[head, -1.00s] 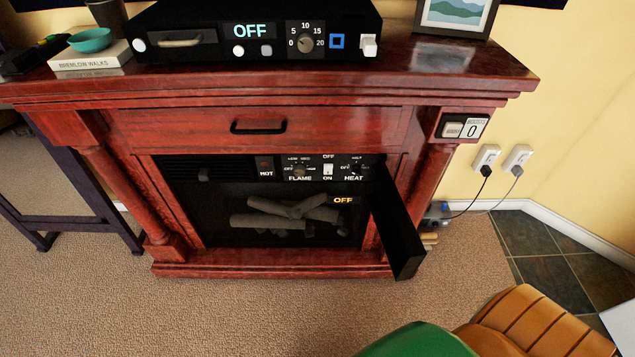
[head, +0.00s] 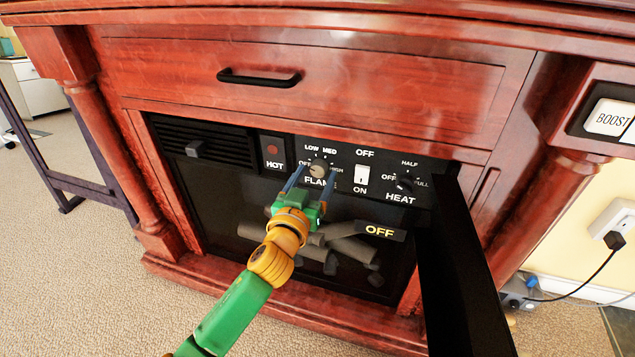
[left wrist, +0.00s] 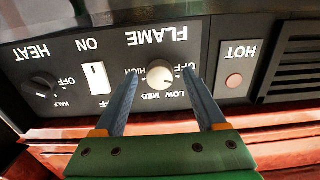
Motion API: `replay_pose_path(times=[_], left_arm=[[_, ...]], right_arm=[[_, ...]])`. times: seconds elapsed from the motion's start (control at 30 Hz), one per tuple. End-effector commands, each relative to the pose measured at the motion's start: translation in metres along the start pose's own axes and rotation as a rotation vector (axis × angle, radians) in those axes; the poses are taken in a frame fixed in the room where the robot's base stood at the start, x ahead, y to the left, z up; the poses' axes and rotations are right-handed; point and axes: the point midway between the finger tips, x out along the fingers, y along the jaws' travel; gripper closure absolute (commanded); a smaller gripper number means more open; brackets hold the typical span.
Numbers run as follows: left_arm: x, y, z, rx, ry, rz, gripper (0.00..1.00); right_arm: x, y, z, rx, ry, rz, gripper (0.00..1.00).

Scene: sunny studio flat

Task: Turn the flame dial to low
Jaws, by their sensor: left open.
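The flame dial (head: 319,168) is a small round grey knob on the fireplace's black control panel, with OFF, LOW, MED and HIGH printed around it. It also shows in the left wrist view (left wrist: 160,74), where the picture is upside down. My left gripper (head: 312,178) is open in front of the dial, with one blue finger on each side. In the left wrist view the fingers (left wrist: 164,80) flank the dial with gaps, and I see no contact. The dial's exact setting is hard to read. My right gripper is out of view.
A heat dial (head: 404,182) and a white ON/OFF switch (head: 362,175) sit right of the flame dial. A HOT lamp (head: 272,150) is left of it. An open black door (head: 458,270) juts out at the right. A drawer handle (head: 258,78) is above. The display (head: 379,231) reads OFF.

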Motion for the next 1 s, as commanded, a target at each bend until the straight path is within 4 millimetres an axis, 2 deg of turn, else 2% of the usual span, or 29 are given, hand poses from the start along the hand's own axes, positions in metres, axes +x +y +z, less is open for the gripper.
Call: replay_pose_path(times=[0.27,0.53,0.83,1.0], left_arm=[[0.003,0.0,0.0,0.0,0.0,0.0,0.27],[0.002,0.0,0.0,-0.001,-0.001,0.0,1.0],[0.002,0.0,0.0,0.029,-0.001,0.0,1.0],[0.002,0.0,-0.001,0.114,-0.003,0.0,1.0]], right_arm=[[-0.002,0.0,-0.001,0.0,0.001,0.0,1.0],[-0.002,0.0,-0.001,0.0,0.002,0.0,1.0],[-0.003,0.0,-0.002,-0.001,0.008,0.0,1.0],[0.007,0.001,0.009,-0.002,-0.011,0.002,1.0]])
